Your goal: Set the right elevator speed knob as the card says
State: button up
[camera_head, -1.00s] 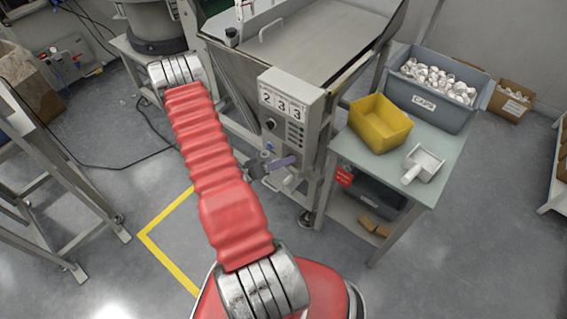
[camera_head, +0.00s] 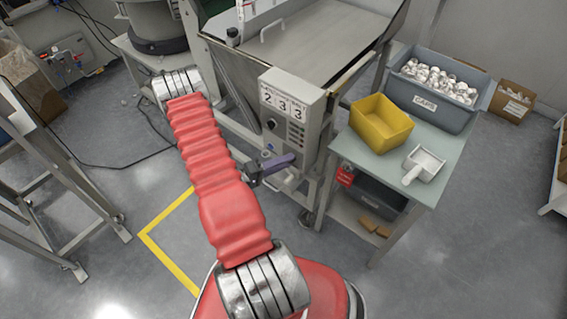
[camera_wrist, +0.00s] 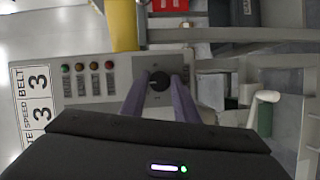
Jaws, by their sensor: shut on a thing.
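A grey control box (camera_head: 290,105) stands on the front of the hopper machine. A white card (camera_head: 283,103) on it reads 2, 3, 3; in the wrist view the card (camera_wrist: 37,100) shows two 3s and "SPEED BELT", the rest cut off. A round black knob (camera_wrist: 159,82) sits on the panel in the wrist view, with a pale mark that I cannot read clearly. My gripper (camera_wrist: 160,78) has its purple fingers either side of the knob, shut on it. In the head view my gripper (camera_head: 287,160) is at the box's lower end and hides this knob.
Several small lamps (camera_wrist: 88,66) line the panel beside the knob. Another dark knob (camera_head: 270,124) is on the box's left side. To the right, a table (camera_head: 432,190) holds a yellow bin (camera_head: 381,125), a scoop (camera_head: 424,163) and a grey caps crate (camera_head: 428,103).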

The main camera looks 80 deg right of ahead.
jog(key=shift+w+d+f, duration=0.1)
jog(key=shift+w, duration=0.05)
jog(key=o, duration=1.1)
jog(key=shift+c, duration=0.2)
jog(key=v, duration=1.3)
jog(key=shift+w+a, duration=0.2)
jog(key=shift+a, duration=0.2)
